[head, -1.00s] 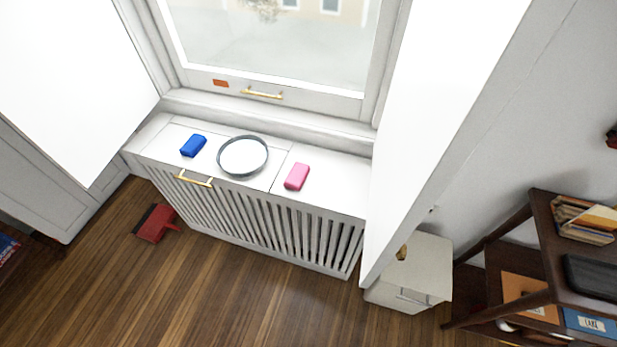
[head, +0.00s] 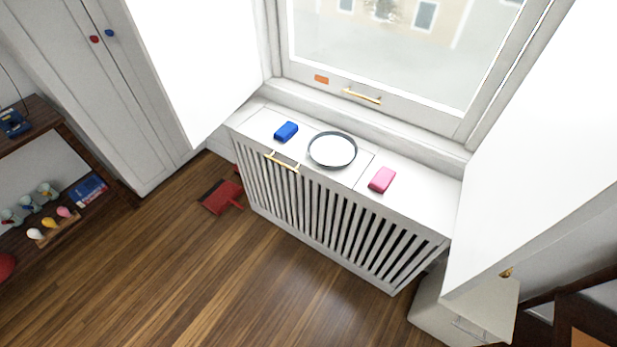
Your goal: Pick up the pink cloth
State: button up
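The pink cloth (head: 382,180) is a small folded bundle in the head view. It lies on the white top of the slatted radiator cover (head: 420,199) below the window, to the right of a round tray. Nothing touches it or hides it. My gripper is not in view.
A round dark-rimmed tray (head: 332,150) and a blue cloth (head: 286,131) share the cover's top. A red dustpan (head: 220,196) lies on the floor left of the cover. White panels stand on both sides. The wooden floor (head: 235,285) in front is clear.

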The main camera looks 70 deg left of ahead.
aim_at(382, 180)
jog(key=u, duration=2.3)
jog(key=i, duration=1)
